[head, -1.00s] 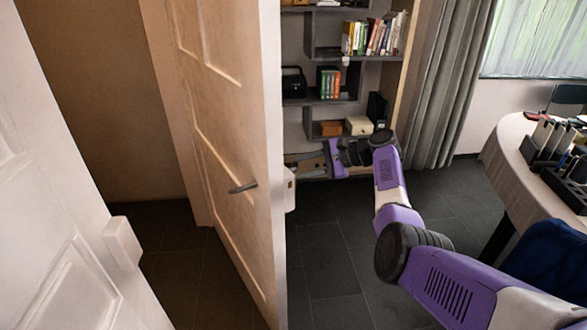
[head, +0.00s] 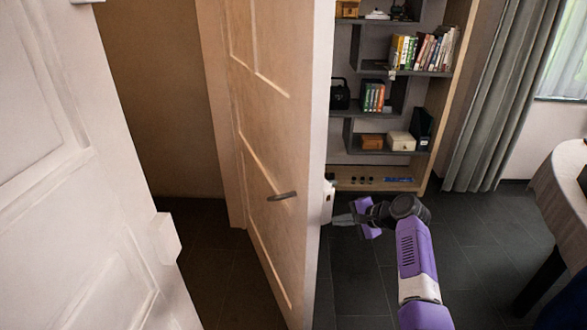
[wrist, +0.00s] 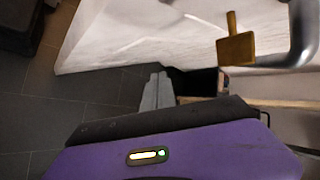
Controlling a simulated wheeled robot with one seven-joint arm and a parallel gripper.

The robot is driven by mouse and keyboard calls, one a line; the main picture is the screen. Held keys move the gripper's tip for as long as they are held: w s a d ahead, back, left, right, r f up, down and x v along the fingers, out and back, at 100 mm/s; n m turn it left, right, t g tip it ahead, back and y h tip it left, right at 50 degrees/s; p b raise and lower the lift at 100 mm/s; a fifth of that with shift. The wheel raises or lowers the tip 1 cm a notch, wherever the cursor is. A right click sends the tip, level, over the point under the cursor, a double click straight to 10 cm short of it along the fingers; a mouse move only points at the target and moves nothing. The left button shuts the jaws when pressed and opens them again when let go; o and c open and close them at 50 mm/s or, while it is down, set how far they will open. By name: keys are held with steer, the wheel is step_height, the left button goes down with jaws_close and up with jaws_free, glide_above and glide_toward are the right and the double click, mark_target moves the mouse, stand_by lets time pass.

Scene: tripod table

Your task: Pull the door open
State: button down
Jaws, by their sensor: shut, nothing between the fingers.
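The tan panelled door (head: 285,110) stands ajar in the middle of the head view, its edge towards me. A dark lever handle (head: 281,196) is on its left face. My gripper (head: 343,219) is at the right of the door's edge, just below the pale lock part (head: 328,200). Its grey fingers (wrist: 158,90) are shut and empty in the wrist view. There, a pale door face (wrist: 150,40) lies beyond them, with a curved metal handle (wrist: 303,35) and a brass key-like piece (wrist: 236,46) to the upper right. The fingers look apart from the handle.
A white panelled door leaf (head: 70,190) fills the left foreground, with a small block (head: 163,238) on its edge. A shelf unit (head: 375,184) stands behind, beside a grey curtain (head: 500,110). A round table (head: 560,185) is at the right. Dark tiled floor lies clear between.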

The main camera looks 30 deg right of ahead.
steer(key=s+a+f+n+h+p, duration=0.1)
steer(key=s+a+f+n+h, duration=0.5)
steer(key=s+a, duration=0.35)
steer(key=a+r+n+t+p, duration=0.3)
steer(key=a+r+n+p, duration=0.1)
steer(key=a+r+n, duration=0.95)
steer(key=m+g+h+p, duration=0.3)
steer(key=m+g+p, duration=0.1)
steer(key=g, duration=0.3)
glide_toward(292, 176)
steer(key=w+a+f, duration=0.1)
steer(key=a+f, duration=0.2)
steer(key=a+r+g, duration=0.3)
steer(key=a+r, duration=0.1)
steer(key=r, duration=0.4)
steer(key=shift+m, duration=0.45)
steer(key=shift+w+d+f+p, duration=0.35)
steer(key=shift+d+f+p, duration=0.2)
steer(key=shift+d+f, duration=0.85)
steer(key=shift+w+d+f+p, duration=0.35)
steer(key=shift+d+f+p, duration=0.2)
steer(key=shift+d+f, duration=0.9)
steer(key=shift+w+d+f+p, duration=0.3)
steer(key=shift+d+f+p, duration=0.45)
steer(key=shift+d, duration=1.05)
steer(key=shift+f, duration=0.2)
